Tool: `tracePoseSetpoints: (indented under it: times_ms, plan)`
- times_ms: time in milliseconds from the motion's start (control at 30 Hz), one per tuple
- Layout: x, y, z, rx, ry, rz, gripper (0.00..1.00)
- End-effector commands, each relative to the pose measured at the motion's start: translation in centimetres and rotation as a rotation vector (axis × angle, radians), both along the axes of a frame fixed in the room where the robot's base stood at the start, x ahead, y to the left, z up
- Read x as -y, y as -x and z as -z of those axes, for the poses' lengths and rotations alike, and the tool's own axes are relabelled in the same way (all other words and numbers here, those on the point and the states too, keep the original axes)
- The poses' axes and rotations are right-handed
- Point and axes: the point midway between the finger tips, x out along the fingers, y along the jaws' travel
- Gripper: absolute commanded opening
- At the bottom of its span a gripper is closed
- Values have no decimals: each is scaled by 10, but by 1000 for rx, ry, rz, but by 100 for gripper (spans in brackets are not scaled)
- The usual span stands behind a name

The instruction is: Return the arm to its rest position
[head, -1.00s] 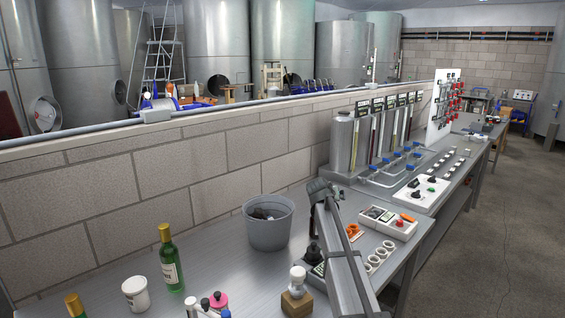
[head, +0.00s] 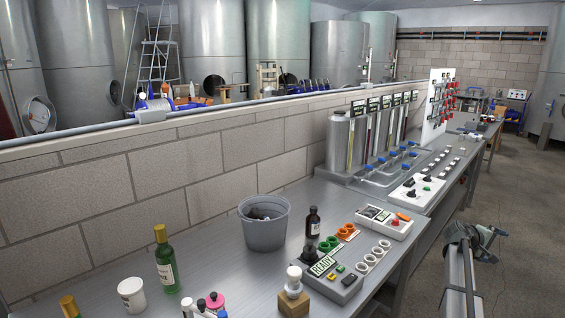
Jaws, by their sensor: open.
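My gripper (head: 488,243) is at the right in the head view, at the end of my arm, which rises from the bottom edge. It appears over the floor, to the right of the workbench's front edge. Its jaws are open and nothing shows between them. It appears apart from everything on the bench.
The metal workbench (head: 222,262) carries a grey bucket (head: 264,228), a dark bottle (head: 312,224), a green bottle (head: 166,262), a white tub (head: 132,295) and a control box (head: 325,276) reading READY. A block wall (head: 150,195) runs behind. Floor (head: 530,210) at right is clear.

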Motion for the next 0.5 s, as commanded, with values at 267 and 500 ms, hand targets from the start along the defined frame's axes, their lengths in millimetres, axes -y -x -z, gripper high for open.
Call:
tracePoseSetpoints:
  times_ms: [267,500]
  plan:
    - [100,114,13,-301,90,102,100]
    - [136,183,36,-482,93,153,100]
